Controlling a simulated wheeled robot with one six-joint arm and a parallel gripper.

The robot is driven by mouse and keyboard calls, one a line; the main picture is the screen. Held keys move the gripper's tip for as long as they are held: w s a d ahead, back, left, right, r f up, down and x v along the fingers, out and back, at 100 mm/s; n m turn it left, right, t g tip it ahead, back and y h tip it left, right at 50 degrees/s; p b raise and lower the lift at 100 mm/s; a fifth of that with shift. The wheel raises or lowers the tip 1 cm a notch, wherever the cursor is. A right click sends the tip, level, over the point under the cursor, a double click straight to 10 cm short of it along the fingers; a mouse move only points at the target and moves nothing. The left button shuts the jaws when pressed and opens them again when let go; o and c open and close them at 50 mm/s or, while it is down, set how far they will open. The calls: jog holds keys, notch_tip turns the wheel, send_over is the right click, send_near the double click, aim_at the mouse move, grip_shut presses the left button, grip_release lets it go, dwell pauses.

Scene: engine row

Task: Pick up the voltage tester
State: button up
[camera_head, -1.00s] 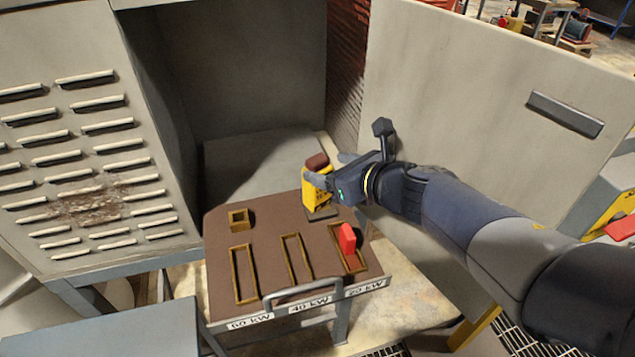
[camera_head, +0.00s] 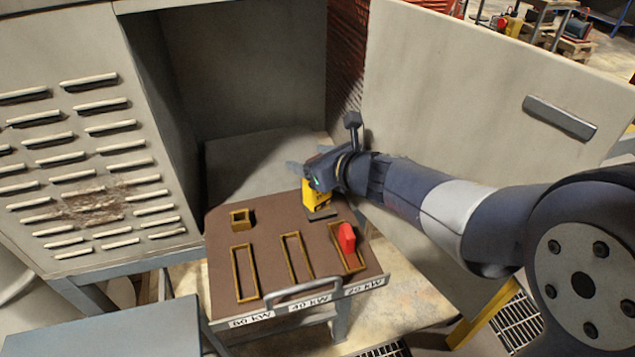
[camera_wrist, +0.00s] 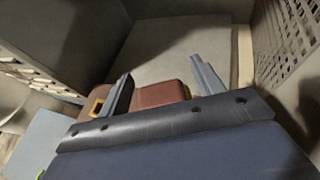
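The voltage tester, a yellow block (camera_head: 316,198), stands upright on a dark base at the back right of a brown tray (camera_head: 222,275). Its reddish-brown top (camera_wrist: 162,95) shows in the wrist view, while my gripper hides it in the head view. My gripper (camera_head: 308,174) is over the upper part of the tester. In the wrist view the two fingers of my gripper (camera_wrist: 162,85) are spread, one to each side of the brown top. I see a gap on the right side; contact on the left is unclear.
A red block (camera_head: 347,238) stands in the right slot of the tray, near my arm. Two other slots and a small square holder (camera_head: 240,219) look empty. A grey cabinet wall with louvres (camera_head: 90,150) stands left, an open door panel (camera_head: 470,110) right. The tray has a front handle (camera_head: 303,287).

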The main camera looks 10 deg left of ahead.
jog(key=c, duration=1.2)
jog(key=shift+r, duration=0.15)
jog(key=shift+c, duration=0.6)
